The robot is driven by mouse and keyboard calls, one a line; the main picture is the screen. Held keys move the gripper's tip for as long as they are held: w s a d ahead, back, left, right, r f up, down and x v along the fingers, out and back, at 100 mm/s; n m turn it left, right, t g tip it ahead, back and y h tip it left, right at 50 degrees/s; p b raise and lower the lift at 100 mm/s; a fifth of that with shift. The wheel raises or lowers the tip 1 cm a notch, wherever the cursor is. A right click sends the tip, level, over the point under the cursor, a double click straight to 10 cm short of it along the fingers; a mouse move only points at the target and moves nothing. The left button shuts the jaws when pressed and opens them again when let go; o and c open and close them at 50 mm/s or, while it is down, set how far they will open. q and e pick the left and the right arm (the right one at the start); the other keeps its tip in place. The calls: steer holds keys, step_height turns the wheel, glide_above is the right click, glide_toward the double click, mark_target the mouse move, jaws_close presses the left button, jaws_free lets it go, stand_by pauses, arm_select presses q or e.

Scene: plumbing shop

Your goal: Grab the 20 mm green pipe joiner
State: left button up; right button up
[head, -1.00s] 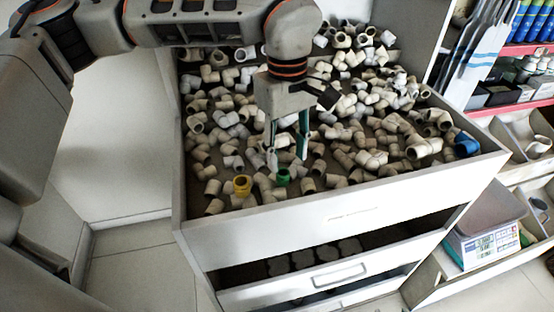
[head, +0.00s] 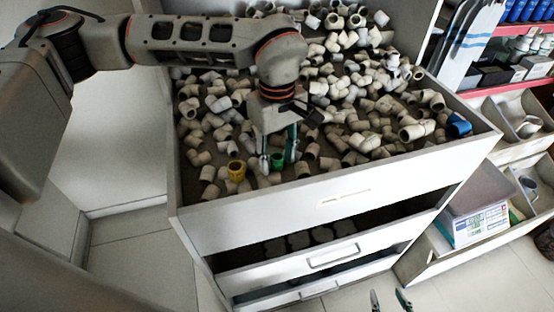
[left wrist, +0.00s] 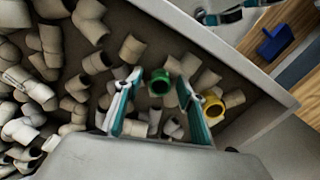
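The green pipe joiner (head: 277,159) lies among grey-white fittings near the front wall of the open top drawer. My left gripper (head: 278,163) points down at it, with its fingertips low on either side. In the left wrist view, the joiner (left wrist: 159,82) shows between the two spread fingers of my left gripper (left wrist: 160,92), a little beyond them; I cannot tell whether they touch it. A yellow joiner (head: 236,170) lies just left of it. Two separated fingertips of my right gripper (head: 389,300) show at the bottom edge, empty.
Many grey-white pipe fittings (head: 360,115) crowd the drawer around the joiner. The drawer's front wall (head: 330,195) stands close to my left gripper. A blue fitting (head: 458,125) lies at the right corner. A scale (head: 478,222) stands to the right.

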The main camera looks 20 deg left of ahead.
arm_select(q)
steer(key=c, duration=0.8)
